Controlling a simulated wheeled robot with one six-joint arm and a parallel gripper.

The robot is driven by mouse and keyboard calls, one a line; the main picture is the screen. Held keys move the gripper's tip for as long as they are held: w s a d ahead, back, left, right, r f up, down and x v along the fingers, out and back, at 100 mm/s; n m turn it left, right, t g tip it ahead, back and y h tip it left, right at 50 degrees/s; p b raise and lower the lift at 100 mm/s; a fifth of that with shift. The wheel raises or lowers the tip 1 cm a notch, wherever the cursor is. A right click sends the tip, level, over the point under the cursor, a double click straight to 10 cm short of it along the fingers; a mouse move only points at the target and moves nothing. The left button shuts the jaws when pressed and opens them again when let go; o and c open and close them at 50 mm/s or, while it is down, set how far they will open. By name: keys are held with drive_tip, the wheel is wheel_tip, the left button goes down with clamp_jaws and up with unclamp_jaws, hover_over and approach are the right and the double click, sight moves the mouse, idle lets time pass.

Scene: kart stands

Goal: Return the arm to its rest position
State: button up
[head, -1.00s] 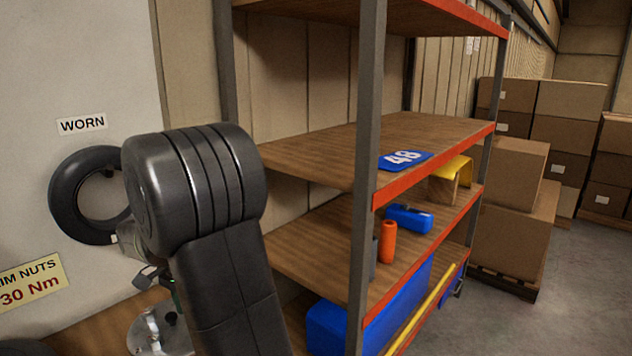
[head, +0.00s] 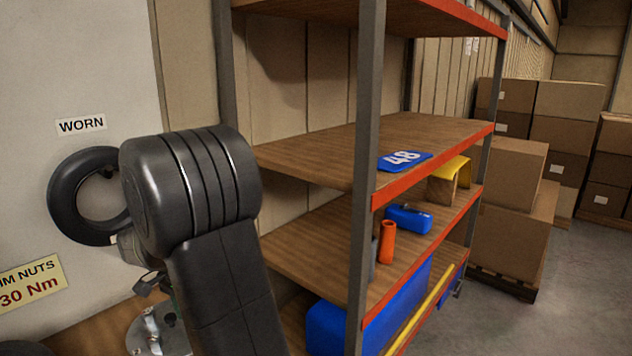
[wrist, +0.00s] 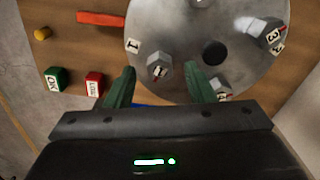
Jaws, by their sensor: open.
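My arm (head: 190,190) is bent, its dark elbow raised in front of the wall at the left of the head view. My gripper (wrist: 159,82) shows in the wrist view with its two green fingers apart and nothing held between them. Beyond the fingertips is a round metal disc (wrist: 185,30) with several numbered grey nuts on it. A nut marked 1 (wrist: 158,66) appears between the fingertips in the picture; I cannot tell how far off it is. In the head view the gripper is mostly hidden, and part of the disc (head: 150,335) shows at the lower left.
A green block (wrist: 55,79), a red block (wrist: 94,84) and an orange-red bar (wrist: 100,19) lie on the wooden bench. A worn tyre (head: 62,195) hangs on the wall. A shelf rack (head: 366,150) stands close right of my arm. Open floor (head: 490,325) lies farther right.

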wheel_tip(320, 180, up, 11)
wheel_tip(320, 180, down, 14)
drive_tip(key=shift+r, duration=0.1)
drive_tip(key=shift+r+n, duration=0.1)
drive_tip(key=shift+n, duration=0.3)
drive_tip(key=n, duration=0.4)
drive_tip(key=shift+d+r+n, duration=0.1)
drive_tip(key=shift+d+n, duration=0.05)
drive_tip(key=shift+n, duration=0.25)
drive_tip(key=n+b, duration=0.1)
drive_tip(key=n, duration=0.4)
drive_tip(key=shift+d, duration=0.1)
drive_tip(key=n+b, duration=0.1)
drive_tip(key=n, duration=0.4)
drive_tip(key=shift+w+d+n, duration=0.1)
drive_tip(key=shift+d+n, duration=0.05)
drive_tip(key=shift+n, duration=0.25)
drive_tip(key=n, duration=0.4)
drive_tip(key=shift+w+n+b, duration=0.1)
drive_tip(key=shift+n+b, duration=0.3)
drive_tip(key=shift+d, duration=0.1)
